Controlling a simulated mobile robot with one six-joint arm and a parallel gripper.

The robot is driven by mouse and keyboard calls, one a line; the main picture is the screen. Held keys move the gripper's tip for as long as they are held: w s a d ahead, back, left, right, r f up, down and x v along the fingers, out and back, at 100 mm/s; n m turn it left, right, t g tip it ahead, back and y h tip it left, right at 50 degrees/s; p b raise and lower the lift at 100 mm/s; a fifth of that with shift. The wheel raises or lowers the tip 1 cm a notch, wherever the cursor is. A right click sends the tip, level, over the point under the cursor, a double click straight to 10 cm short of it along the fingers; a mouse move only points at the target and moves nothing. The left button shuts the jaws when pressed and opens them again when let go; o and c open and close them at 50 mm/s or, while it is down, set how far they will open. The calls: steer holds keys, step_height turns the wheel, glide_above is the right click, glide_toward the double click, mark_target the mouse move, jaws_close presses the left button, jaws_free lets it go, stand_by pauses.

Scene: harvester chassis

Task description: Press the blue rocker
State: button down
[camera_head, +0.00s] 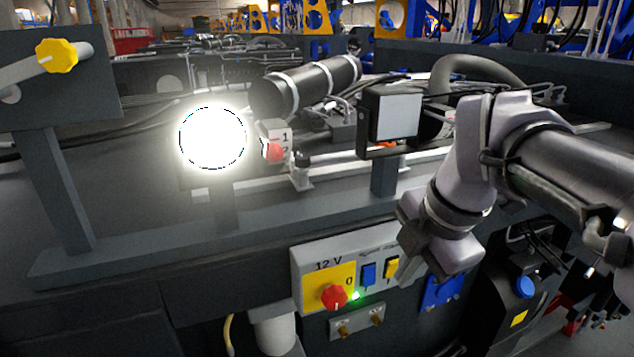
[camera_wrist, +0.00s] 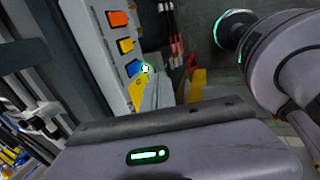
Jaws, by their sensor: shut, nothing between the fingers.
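The blue rocker (camera_head: 368,274) is on the grey-white 12 V panel (camera_head: 303,262), left of a yellow rocker (camera_head: 391,267). In the wrist view the blue rocker (camera_wrist: 133,68) is the lowest of a row with yellow (camera_wrist: 126,45) and orange (camera_wrist: 118,18) ones. My gripper (camera_wrist: 158,88) is shut and empty, its fingers pointing toward the panel near the blue rocker in the wrist view. I cannot tell whether they touch anything. In the head view my wrist hides the panel's right part, and the fingertips are not clear.
A red knob (camera_head: 334,296) and a small lit green lamp (camera_head: 355,295) sit below the rockers on the panel. A round work lamp (camera_head: 212,138) glows at left; a square one (camera_head: 393,115) is dark. A metal rail runs above the panel. Two brass fittings (camera_head: 358,322) sit below it.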

mark_target(370, 276)
steer(key=w+f, duration=0.2)
steer(key=f, duration=0.1)
steer(key=w+a+f, duration=0.1)
steer(key=w+f, duration=0.1)
steer(key=w+a+f+p, duration=0.1)
steer(key=w+f, duration=0.1)
steer(key=f, duration=0.1)
steer(key=shift+w+f, duration=0.3)
steer(key=shift+s, duration=0.1)
steer(key=shift+a, duration=0.1)
